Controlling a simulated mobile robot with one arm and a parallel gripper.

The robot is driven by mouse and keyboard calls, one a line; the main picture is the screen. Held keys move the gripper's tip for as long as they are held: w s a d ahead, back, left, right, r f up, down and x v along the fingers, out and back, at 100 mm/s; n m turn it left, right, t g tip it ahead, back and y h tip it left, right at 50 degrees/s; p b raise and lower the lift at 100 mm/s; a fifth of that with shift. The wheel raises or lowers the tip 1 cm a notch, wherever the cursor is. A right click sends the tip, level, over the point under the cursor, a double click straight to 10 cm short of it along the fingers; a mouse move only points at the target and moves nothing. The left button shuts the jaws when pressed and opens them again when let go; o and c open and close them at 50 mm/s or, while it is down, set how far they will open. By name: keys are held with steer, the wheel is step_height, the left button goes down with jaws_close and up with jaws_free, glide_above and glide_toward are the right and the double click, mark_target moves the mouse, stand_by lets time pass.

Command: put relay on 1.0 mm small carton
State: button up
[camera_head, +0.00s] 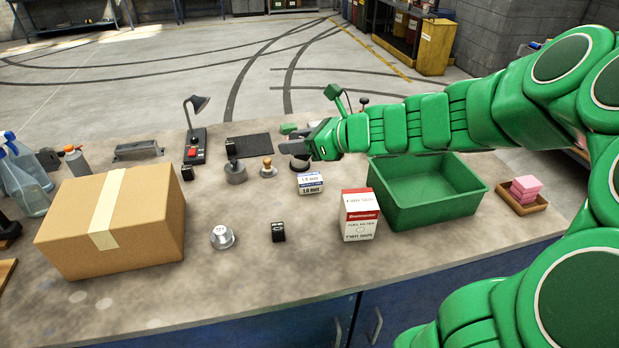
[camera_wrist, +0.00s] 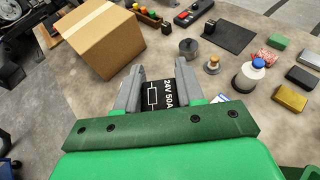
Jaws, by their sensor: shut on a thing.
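My gripper (camera_wrist: 160,75) is shut on a black relay (camera_wrist: 169,96) marked "24V 50A", held between its two grey fingers. In the head view my gripper (camera_head: 296,146) is over the far middle of the bench; the relay cannot be made out clearly there. The 1.0 mm small carton (camera_head: 310,183), white with blue print, stands on the bench, nearer the camera than the gripper and slightly right of its tips. In the wrist view only a bit of the carton (camera_wrist: 222,98) shows beside the right finger, mostly hidden by my gripper.
A red and white fuel filter box (camera_head: 360,214) and a green bin (camera_head: 400,215) stand right of the carton. A small black block (camera_head: 278,231) and a silver cup-like part (camera_head: 222,237) are in front. A big cardboard box (camera_head: 115,220) fills the left. A wooden-handled stamp (camera_head: 268,168) stands close by.

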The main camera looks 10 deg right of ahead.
steer(key=d+m+t, duration=0.1)
steer(key=d, duration=0.3)
glide_above(305, 175)
steer(key=s, duration=0.2)
steer(key=shift+h, duration=0.4)
step_height(305, 175, down, 13)
steer(key=shift+w+a+f, duration=0.15)
steer(key=shift+w+f, duration=0.75)
steer(key=shift+f, duration=1.65)
steer(key=o, duration=1)
steer(key=shift+f, duration=0.1)
